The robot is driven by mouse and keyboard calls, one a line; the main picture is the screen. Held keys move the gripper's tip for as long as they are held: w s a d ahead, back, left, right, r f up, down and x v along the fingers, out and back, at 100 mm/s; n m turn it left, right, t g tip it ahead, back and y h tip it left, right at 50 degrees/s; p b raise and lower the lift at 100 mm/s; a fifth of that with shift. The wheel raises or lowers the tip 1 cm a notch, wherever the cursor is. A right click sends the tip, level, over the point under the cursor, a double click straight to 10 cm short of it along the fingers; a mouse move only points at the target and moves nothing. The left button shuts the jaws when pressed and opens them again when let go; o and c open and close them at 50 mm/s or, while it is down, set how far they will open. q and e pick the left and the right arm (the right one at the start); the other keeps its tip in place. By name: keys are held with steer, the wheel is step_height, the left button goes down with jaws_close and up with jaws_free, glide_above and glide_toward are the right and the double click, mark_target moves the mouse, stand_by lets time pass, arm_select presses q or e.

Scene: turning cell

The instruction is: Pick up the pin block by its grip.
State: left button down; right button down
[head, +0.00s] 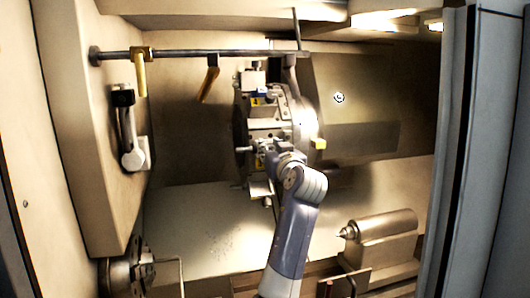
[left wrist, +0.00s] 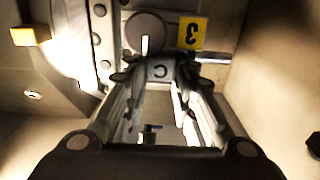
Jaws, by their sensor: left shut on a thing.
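My left gripper (head: 270,152) reaches up to the machine's round tool turret (head: 300,122) in the head view. In the left wrist view my left gripper (left wrist: 160,80) has its fingers closed on a small dark grey piece with a round mark, which I take to be the grip of the pin block (left wrist: 159,70). A pale pin shows just beyond it, against a round grey face. The fingers and wrist hide much of the block in the head view. I cannot tell whether it is still seated in the turret. My right gripper is not in view.
A yellow plate marked 3 (left wrist: 192,33) is close beyond the fingers. A yellow block (head: 318,144) sticks out at the turret's right. A dark bar (head: 190,53) with yellow pieces runs above. A tailstock (head: 383,238) stands lower right, a chuck (head: 124,272) lower left.

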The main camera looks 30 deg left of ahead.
arm_select(q)
steer(key=shift+r, duration=0.45)
